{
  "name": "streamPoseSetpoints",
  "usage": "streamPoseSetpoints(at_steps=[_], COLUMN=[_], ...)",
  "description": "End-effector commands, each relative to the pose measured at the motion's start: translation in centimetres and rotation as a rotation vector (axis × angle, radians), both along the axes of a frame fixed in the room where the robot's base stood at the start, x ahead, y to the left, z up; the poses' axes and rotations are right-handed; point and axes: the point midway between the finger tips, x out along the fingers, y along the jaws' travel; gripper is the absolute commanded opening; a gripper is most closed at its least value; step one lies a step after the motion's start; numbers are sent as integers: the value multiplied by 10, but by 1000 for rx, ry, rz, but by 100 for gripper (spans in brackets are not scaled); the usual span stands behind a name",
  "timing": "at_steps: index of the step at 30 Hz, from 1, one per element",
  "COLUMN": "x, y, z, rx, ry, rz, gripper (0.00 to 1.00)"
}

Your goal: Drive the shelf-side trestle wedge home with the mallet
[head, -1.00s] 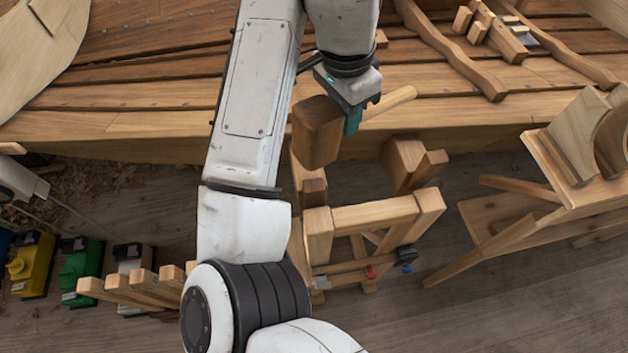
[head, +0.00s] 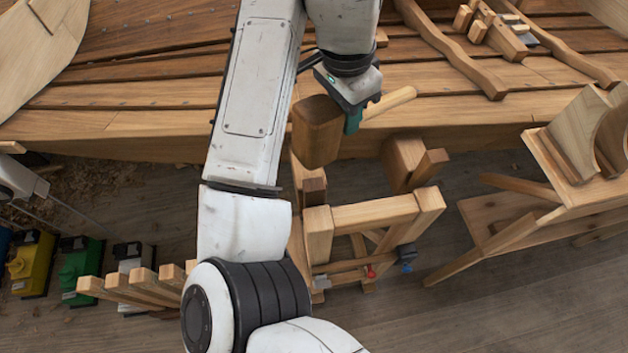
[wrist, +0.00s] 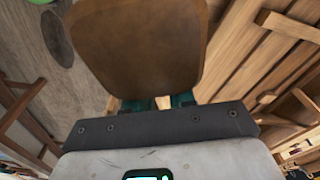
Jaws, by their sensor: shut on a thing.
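The mallet has a brown wooden head (head: 318,132) and a pale handle (head: 392,104). My gripper (head: 352,118) is shut on the handle close to the head, holding the mallet above the trestle (head: 375,214). In the wrist view the mallet head (wrist: 140,45) fills the upper middle, just beyond the green fingertips (wrist: 160,103). A darker wedge end (head: 313,190) shows at the left block, below the mallet head. The mallet touches neither wedge.
The planked hull (head: 450,105) spans the back. A wooden stand with a lower shelf (head: 505,212) is at the right. Floor between trestle and stand is clear.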

Motion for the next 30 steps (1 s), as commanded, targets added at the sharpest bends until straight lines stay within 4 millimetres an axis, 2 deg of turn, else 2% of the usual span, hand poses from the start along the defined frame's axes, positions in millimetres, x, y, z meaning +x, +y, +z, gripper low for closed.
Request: streamPoseSetpoints(at_steps=[8,16,21,30], x=[0,1,1,0], y=[1,1,1,0], z=[4,37,49,52], rx=[1,2,3,1], ry=[-3,-4,-4,-3], rz=[0,0,-1,0], gripper=[0,0,0,0])
